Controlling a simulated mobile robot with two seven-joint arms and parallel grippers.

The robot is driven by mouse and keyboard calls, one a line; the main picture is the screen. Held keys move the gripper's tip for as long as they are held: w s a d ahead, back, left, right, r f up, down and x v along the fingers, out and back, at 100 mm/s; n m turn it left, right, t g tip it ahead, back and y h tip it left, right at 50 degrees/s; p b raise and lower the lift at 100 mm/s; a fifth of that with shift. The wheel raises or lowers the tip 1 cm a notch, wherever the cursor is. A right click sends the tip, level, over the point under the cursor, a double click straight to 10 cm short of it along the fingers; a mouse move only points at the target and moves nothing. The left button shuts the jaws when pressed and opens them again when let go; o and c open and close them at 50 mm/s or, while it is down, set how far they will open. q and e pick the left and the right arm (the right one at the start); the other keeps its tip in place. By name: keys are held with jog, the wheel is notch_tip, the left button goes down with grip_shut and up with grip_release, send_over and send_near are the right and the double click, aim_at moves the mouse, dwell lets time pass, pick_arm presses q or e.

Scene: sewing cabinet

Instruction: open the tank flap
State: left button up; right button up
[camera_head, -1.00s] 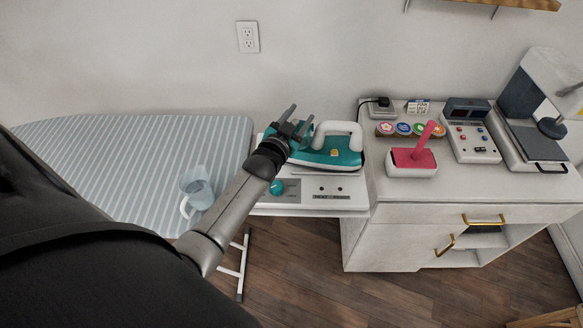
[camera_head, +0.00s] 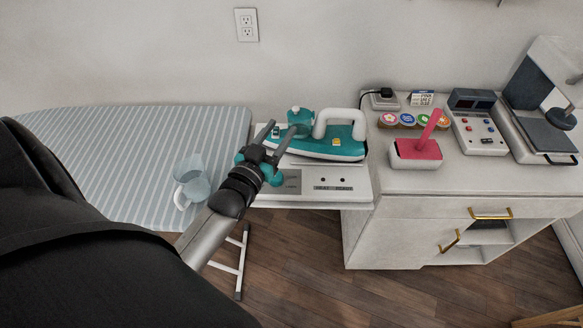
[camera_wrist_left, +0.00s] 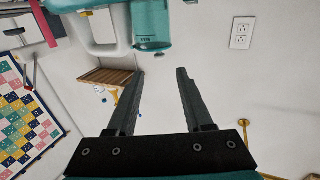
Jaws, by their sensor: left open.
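The steam iron (camera_head: 335,150) has a teal body and a thick white handle. It rests on a white station beside the ironing board. Its rounded teal tank end (camera_head: 300,117) faces left. In the left wrist view the clear teal tank (camera_wrist_left: 152,28) with a MAX mark shows at the top. I cannot make out whether its flap is open or shut. My left gripper (camera_head: 277,132) is open and empty, just left of and in front of the tank end, apart from it. In the left wrist view its two dark fingers (camera_wrist_left: 161,72) stand apart with nothing between them.
A clear jug (camera_head: 192,182) stands on the striped ironing board (camera_head: 120,150). The station (camera_head: 330,188) has a panel at its front. The cabinet top (camera_head: 440,180) on the right carries a pink-topped stand (camera_head: 415,150), a control box (camera_head: 478,128) and a machine (camera_head: 530,115).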

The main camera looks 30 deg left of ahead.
pick_arm(q)
jog(key=s+d, duration=0.1)
jog(key=s, duration=0.5)
jog(key=s+d+f+m+g+h, duration=0.2)
jog(key=s+d+f+g+h, duration=0.1)
jog(key=s+d+f+g, duration=0.4)
jog(key=shift+s+d+f+m+g+b, duration=0.15)
jog(key=shift+d+f+m+g+b, duration=0.25)
jog(key=shift+d+f+g, duration=1.65)
jog(key=shift+d+f+t, duration=0.1)
jog(key=shift+f+t, duration=0.25)
jog(key=shift+f, duration=0.15)
